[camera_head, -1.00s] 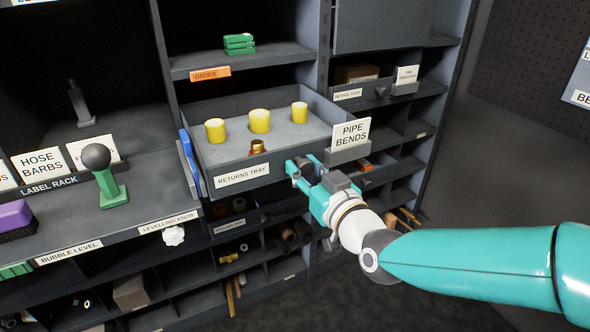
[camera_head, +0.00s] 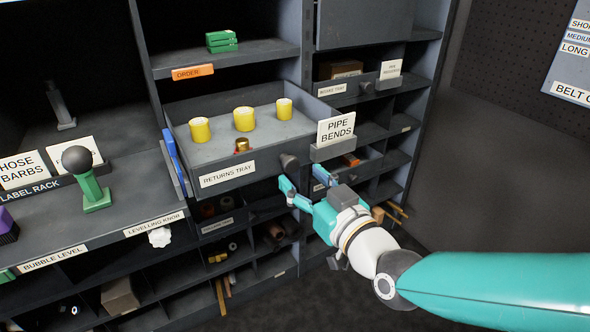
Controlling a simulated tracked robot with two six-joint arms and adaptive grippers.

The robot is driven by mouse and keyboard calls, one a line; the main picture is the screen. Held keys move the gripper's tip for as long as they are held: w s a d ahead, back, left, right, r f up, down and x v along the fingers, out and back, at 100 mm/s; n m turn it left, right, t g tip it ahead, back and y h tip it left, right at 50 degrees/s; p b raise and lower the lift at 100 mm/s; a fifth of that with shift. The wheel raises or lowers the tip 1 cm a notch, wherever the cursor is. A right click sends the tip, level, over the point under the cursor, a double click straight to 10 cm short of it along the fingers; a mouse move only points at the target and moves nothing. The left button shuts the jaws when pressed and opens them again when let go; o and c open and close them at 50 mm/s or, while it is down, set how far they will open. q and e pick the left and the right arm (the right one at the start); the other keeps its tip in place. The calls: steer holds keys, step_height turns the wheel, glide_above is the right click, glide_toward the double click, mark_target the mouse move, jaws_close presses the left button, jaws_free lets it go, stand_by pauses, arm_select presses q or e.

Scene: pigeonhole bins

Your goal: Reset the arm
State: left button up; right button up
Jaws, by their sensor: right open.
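My right gripper (camera_head: 305,184) is open and empty in the head view. Its teal fingers are spread just below and in front of the returns tray's dark knob (camera_head: 289,161), apart from it as far as I can see. The returns tray (camera_head: 208,163) is a grey drawer pulled out from the shelf. It holds yellow cylinders (camera_head: 244,119) and a small brass-coloured piece (camera_head: 242,145). My right arm comes in from the right edge. My left gripper is not in view.
A "PIPE BENDS" card (camera_head: 336,128) stands in a holder right of the tray, close above my gripper. A green-based lever with a dark ball (camera_head: 77,160) stands on the left shelf. Lower bins hold small parts. The floor at the lower right is clear.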

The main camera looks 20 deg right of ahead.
steer(key=shift+s+d, duration=0.2)
steer(key=shift+s, duration=0.9)
step_height(320, 180, down, 33)
steer(key=a+g, duration=0.2)
steer(key=g, duration=0.7)
steer(key=s+a+f+m+g+y, duration=0.15)
steer(key=s+f+g, duration=0.25)
steer(key=s+f, duration=0.45)
steer(key=s+a+f+m+g+h, duration=0.1)
steer(key=s+a+f+m+g, duration=0.2)
steer(key=s+f, duration=0.55)
step_height(320, 180, up, 30)
steer(key=g+p, duration=0.1)
steer(key=p, duration=2.8)
steer(key=shift+a+n+y+p, duration=0.15)
steer(key=shift+n+y+p, duration=0.2)
